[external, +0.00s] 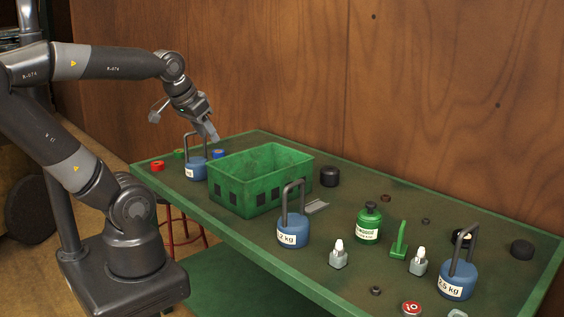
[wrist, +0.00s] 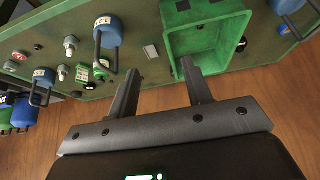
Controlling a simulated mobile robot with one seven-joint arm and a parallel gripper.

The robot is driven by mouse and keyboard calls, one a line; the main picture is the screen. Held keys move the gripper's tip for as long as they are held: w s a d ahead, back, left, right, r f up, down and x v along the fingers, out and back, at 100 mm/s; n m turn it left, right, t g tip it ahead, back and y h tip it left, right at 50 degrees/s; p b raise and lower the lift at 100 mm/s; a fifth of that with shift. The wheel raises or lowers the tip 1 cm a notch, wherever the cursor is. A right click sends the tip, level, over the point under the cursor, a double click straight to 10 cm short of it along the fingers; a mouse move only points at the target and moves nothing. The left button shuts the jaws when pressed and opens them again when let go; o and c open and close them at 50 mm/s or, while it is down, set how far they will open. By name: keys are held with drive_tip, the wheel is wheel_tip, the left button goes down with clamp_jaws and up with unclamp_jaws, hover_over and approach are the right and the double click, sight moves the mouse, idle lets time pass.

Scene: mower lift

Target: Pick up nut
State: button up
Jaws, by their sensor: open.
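Small dark ring-shaped pieces that look like nuts lie on the green table: one near the front edge (external: 376,291), a brownish one toward the back (external: 386,198), and a smaller one (external: 425,221) to its right. I cannot tell which one is the task's nut. My gripper (external: 184,128) is above the table's far left end, left of the green crate (external: 238,189) and well away from these pieces. In the wrist view its two fingers (wrist: 160,69) are apart with nothing between them. I cannot make out a nut clearly there.
Blue weights with tall handles (external: 293,230) (external: 457,279) (external: 196,168) stand on the table (external: 345,262). A green bottle-shaped weight (external: 368,224), a green bracket (external: 399,241) and grey pieces with white tops (external: 338,256) crowd the right half. A wooden wall (external: 450,100) rises behind.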

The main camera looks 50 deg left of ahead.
drive_tip(key=w+d+m+g, duration=0.2)
drive_tip(key=w+d+m, duration=0.6)
drive_tip(key=w+m, duration=0.15)
drive_tip(key=m+g, duration=0.4)
drive_tip(key=m, duration=2.3)
hover_over(377, 288)
drive_tip(key=shift+n, duration=0.25)
wheel_tip(377, 288, down, 23)
drive_tip(key=shift+r, duration=0.1)
drive_tip(key=shift+f, duration=3.05)
drive_tip(key=shift+w, duration=0.1)
